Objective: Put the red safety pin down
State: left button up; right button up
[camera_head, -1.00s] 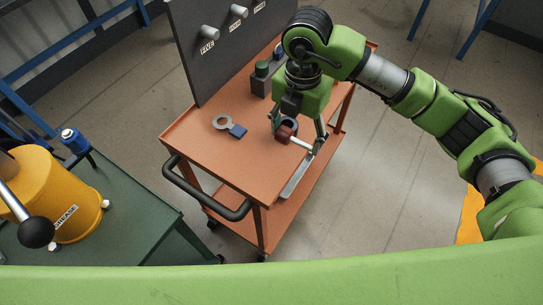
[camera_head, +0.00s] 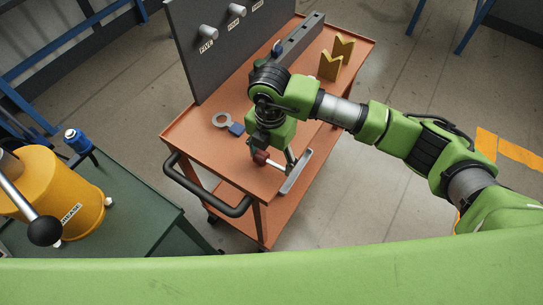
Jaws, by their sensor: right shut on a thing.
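The red safety pin (camera_head: 261,157) has a dark red head and a pale shaft pointing right. My right gripper (camera_head: 272,165) is shut on it, low over the near right part of the orange cart top (camera_head: 212,158). I cannot tell whether the pin touches the cart top. A grey metal strip or narrow tray (camera_head: 297,172) lies along the cart's right edge, just right of the gripper. My left gripper is not in view.
A ring with a blue tag (camera_head: 236,129) lies left of the gripper. A grey block (camera_head: 300,40) and yellow V-shaped blocks (camera_head: 331,67) stand farther back. A dark panel with labelled pegs (camera_head: 208,32) rises at the left. A yellow grease drum (camera_head: 62,190) stands on the green bench.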

aim_at(271, 161)
jog(key=shift+f, duration=0.15)
jog(key=o, duration=1.2)
jog(key=shift+c, duration=0.2)
notch_tip(271, 161, up, 12)
jog(key=b, duration=0.1)
jog(key=shift+r, duration=0.2)
jog(key=shift+a, duration=0.1)
